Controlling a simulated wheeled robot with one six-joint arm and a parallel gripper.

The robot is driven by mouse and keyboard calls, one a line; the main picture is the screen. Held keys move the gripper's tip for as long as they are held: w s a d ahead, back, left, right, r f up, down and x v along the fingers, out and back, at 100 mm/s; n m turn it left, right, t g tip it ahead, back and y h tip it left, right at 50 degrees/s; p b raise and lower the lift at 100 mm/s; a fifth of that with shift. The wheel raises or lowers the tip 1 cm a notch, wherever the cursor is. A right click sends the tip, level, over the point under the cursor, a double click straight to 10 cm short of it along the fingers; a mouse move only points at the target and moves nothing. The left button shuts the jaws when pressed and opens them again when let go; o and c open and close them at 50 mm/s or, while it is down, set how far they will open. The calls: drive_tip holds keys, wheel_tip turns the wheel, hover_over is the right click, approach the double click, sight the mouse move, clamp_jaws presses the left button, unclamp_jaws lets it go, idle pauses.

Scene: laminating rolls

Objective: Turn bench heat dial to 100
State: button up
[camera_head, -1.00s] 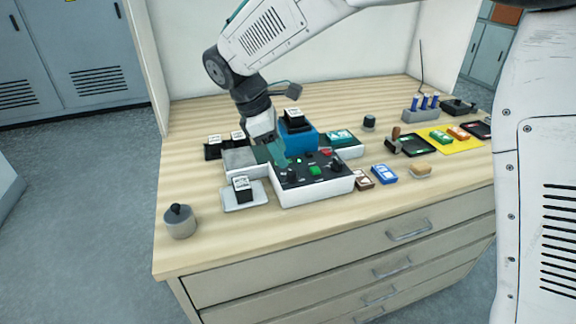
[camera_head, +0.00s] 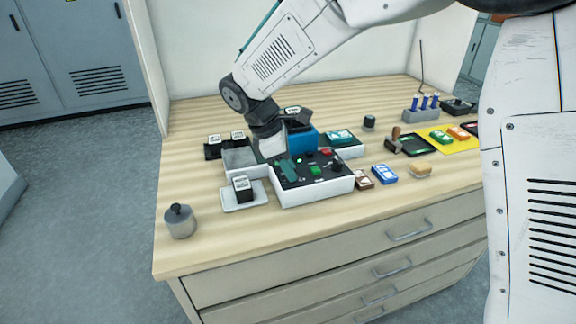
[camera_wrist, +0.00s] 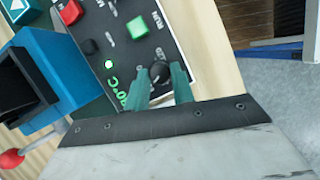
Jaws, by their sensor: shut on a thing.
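The control box (camera_head: 318,190) has a white body and a black top panel (camera_wrist: 120,48) and stands near the front of the bench. My gripper (camera_head: 289,172) reaches down to the left part of this panel. In the wrist view its green fingers (camera_wrist: 161,82) stand on either side of a round black dial (camera_wrist: 158,72) and are shut on it. A lit green readout (camera_wrist: 131,92) ending in "0°C" shows beside the left finger; its leading digits are partly hidden. The dial's pointer and scale cannot be made out.
On the panel are a green RUN button (camera_wrist: 138,27), a red button (camera_wrist: 70,12) and another black knob (camera_wrist: 88,47). A blue machine (camera_head: 300,138) stands behind the box. A white tray (camera_head: 237,205) lies left of it. Bare bench shows at the front.

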drive_tip(key=shift+m, duration=0.3)
drive_tip(key=m+g, duration=0.1)
drive_tip(key=m, duration=0.1)
drive_tip(key=m+g, duration=0.1)
drive_tip(key=m, duration=0.2)
drive_tip(key=shift+w+y, duration=0.2)
drive_tip(key=shift+y, duration=0.2)
drive_tip(key=m, duration=0.3)
drive_tip(key=m+g+y, duration=0.1)
drive_tip(key=m, duration=0.2)
drive_tip(key=shift+w+d+g, duration=0.15)
drive_tip(key=shift+d+g, duration=0.05)
drive_tip(key=shift+g, duration=0.1)
drive_tip(key=shift+y, duration=0.3)
drive_tip(key=o, duration=1)
drive_tip(key=shift+v, duration=3.9)
drive_tip(key=shift+w, duration=0.1)
